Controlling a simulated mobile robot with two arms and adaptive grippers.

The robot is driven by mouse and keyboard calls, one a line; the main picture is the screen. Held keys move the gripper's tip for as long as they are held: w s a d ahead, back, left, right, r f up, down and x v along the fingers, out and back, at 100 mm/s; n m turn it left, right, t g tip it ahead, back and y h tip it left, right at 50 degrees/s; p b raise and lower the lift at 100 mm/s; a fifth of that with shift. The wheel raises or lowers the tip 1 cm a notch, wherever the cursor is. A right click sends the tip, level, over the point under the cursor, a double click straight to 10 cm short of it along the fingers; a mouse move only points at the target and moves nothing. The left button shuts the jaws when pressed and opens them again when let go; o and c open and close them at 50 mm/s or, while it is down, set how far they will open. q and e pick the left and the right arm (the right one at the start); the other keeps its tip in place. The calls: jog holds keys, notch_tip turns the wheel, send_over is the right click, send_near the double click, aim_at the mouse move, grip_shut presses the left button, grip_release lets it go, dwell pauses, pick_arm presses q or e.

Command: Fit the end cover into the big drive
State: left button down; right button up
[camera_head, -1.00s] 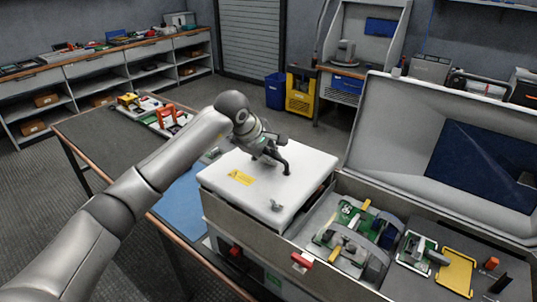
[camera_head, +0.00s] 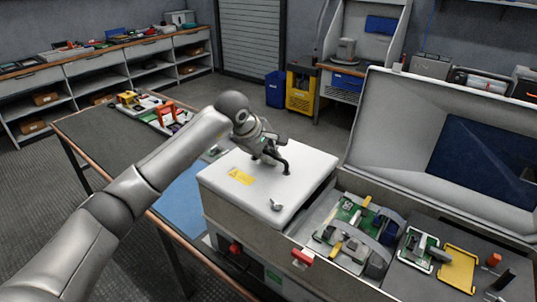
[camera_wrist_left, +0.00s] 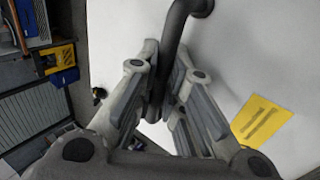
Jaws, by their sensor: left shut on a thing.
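A white cover (camera_head: 230,160) with a yellow warning label (camera_head: 241,176) lies flat on top of the grey drive cabinet (camera_head: 240,222); I cannot tell if it is the end cover. My left gripper (camera_head: 268,153) is over the cover's far half, shut on its black bent handle (camera_head: 286,166). In the left wrist view the handle (camera_wrist_left: 178,22) runs down between the fingers (camera_wrist_left: 165,75), with the white cover (camera_wrist_left: 235,50) behind. The fingers hide part of the handle. My right gripper is not in view.
Right of the cover, an open bay holds green boards and grey and blue parts (camera_head: 391,223). A raised lid (camera_head: 385,130) stands behind it. A red handle (camera_head: 303,257) sticks out in front. A bench (camera_head: 85,140) with a blue mat (camera_head: 180,200) lies left.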

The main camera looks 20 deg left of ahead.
pick_arm(q)
jog(key=c, duration=1.5)
grip_release()
jog(key=shift+o, duration=0.2)
jog(key=shift+s+f, duration=0.1)
jog(key=shift+f, duration=0.05)
